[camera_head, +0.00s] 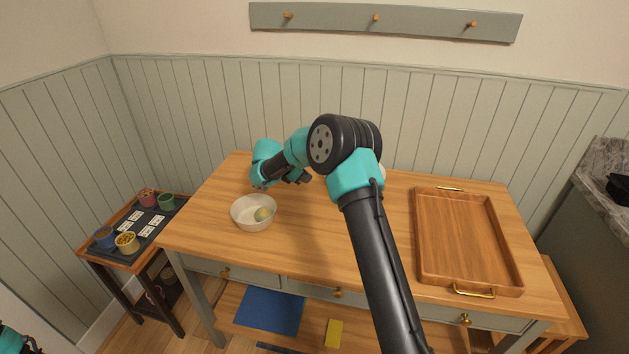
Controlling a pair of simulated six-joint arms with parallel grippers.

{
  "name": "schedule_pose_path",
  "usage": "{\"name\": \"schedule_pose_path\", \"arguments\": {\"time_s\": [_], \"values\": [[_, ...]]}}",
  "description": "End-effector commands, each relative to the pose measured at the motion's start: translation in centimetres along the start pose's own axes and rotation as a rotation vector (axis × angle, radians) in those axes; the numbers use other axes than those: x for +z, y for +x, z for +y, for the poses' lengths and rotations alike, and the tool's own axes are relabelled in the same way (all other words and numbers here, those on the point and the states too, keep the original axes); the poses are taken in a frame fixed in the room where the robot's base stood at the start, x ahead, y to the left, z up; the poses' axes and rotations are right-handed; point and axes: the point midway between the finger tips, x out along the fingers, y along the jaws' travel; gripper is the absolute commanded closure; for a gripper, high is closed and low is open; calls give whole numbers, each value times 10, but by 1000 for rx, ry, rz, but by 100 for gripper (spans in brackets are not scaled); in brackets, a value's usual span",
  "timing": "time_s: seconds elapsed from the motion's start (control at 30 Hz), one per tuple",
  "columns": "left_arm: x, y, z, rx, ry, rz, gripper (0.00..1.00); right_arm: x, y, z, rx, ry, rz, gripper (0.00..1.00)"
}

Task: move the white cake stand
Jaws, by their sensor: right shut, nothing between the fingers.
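A small white edge (382,172) shows just right of my right arm's elbow. It may be part of the white cake stand, but my arm hides the rest and I cannot tell for sure. My right gripper (299,178) is shut and empty. It is above the back left part of the wooden table (325,242), behind and to the right of a white bowl. A teal and dark piece of my left arm shows at the bottom left corner; its jaws cannot be made out.
The white bowl (240,221) holds a yellowish round thing (262,214). A wooden tray (426,272) with brass handles lies on the right. A low side table (92,253) at left carries cups and cards. The table's front middle is mostly clear beside my right arm.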

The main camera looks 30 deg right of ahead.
Motion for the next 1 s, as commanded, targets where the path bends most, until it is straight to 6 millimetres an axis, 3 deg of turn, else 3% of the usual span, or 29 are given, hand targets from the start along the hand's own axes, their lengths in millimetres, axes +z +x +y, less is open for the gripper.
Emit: {"name": "schedule_pose_path", "arguments": {"time_s": [0.1,0.33,1.0], "values": [[0,0,0,0,0,0,14,0,-25,1,3,1,1,100],[0,0,0,0,0,0,14,0,-54,0,1,1,0,100],[0,0,0,0,0,0,14,-4,-60,2,6,-5,5,100]]}}
